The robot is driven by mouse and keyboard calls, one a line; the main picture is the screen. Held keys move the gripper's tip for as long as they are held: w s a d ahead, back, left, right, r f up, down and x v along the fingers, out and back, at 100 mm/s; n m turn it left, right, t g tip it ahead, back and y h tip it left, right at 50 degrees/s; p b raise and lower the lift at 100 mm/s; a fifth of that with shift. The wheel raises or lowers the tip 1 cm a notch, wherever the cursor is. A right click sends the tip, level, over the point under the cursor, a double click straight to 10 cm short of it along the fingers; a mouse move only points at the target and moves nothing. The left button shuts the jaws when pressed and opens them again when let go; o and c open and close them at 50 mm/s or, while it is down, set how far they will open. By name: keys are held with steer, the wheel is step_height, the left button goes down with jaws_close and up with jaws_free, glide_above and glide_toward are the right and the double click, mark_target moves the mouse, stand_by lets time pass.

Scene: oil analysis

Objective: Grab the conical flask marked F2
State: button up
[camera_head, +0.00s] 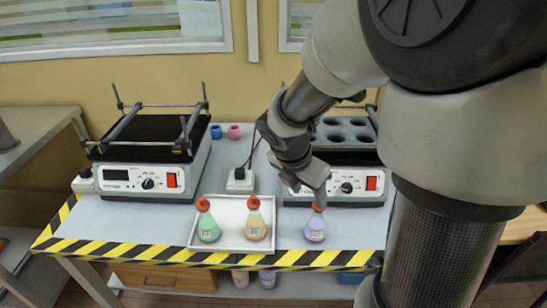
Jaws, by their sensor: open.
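Three small conical flasks with red-orange stoppers stand upright near the table's front edge. The green flask (208,229) and the yellow-orange flask (256,230) stand on a white tray (232,247). The purple flask (315,230) stands to the right of the tray, on the table. Each has a small label, but the print is too small to read surely, so I cannot tell which is F2. My gripper (318,199) points down at the purple flask's top, open, overlapping its stopper in the picture. Whether its fingers are around the neck is unclear.
A shaker with a black platform (148,138) stands at the left. A second device with round wells (345,132) stands behind my arm, partly hidden. A white power socket (240,180) sits between them. Blue and pink rings (234,132) lie at the back. Striped tape (130,250) marks the table's front edge.

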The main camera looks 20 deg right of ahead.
mark_target(313, 207)
steer(key=b+x, duration=0.2)
steer(key=x, duration=0.3)
steer(key=shift+d+f, duration=0.1)
steer(key=shift+f, duration=0.25)
steer(key=shift+d+b+x, duration=0.3)
steer(key=shift+b+x, duration=0.4)
steer(key=shift+x, duration=0.65)
steer(key=shift+d+b+x, duration=0.25)
steer(key=shift+b+x, duration=0.4)
steer(key=shift+x, duration=0.7)
steer(key=shift+r, duration=0.3)
jaws_close()
